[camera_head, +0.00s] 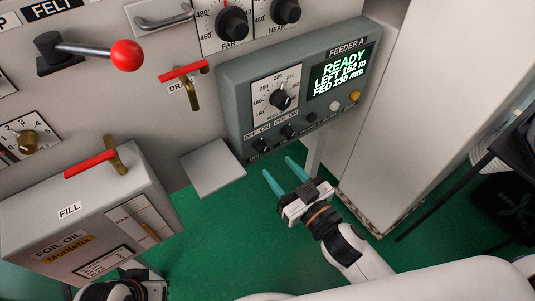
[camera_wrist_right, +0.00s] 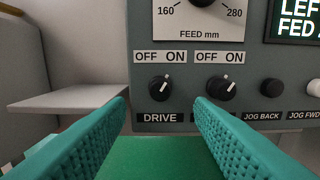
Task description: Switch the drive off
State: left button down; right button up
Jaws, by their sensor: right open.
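The DRIVE switch is a black rotary knob (camera_wrist_right: 161,87) low on the grey FEEDER A panel (camera_head: 238,98). In the right wrist view its white mark tilts up and right, toward ON. The same knob shows in the head view (camera_head: 262,146). My right gripper (camera_head: 278,166) is open and empty, below and in front of the panel. In the wrist view its teal fingers (camera_wrist_right: 160,103) frame the DRIVE knob from below, apart from it. Part of my left gripper (camera_head: 130,285) shows at the bottom edge; its fingers cannot be made out.
A second OFF/ON knob (camera_wrist_right: 221,87) stands right of DRIVE, its mark also toward ON; its label is hidden by a finger. The JOG BACK button (camera_wrist_right: 271,89) is further right. A pale shelf (camera_head: 213,168) juts out left of the panel. The screen (camera_head: 343,75) reads READY.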

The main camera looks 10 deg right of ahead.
aim_at(264, 151)
jog(key=x, duration=0.6)
jog(key=shift+c, duration=0.3)
jog(key=c, duration=0.9)
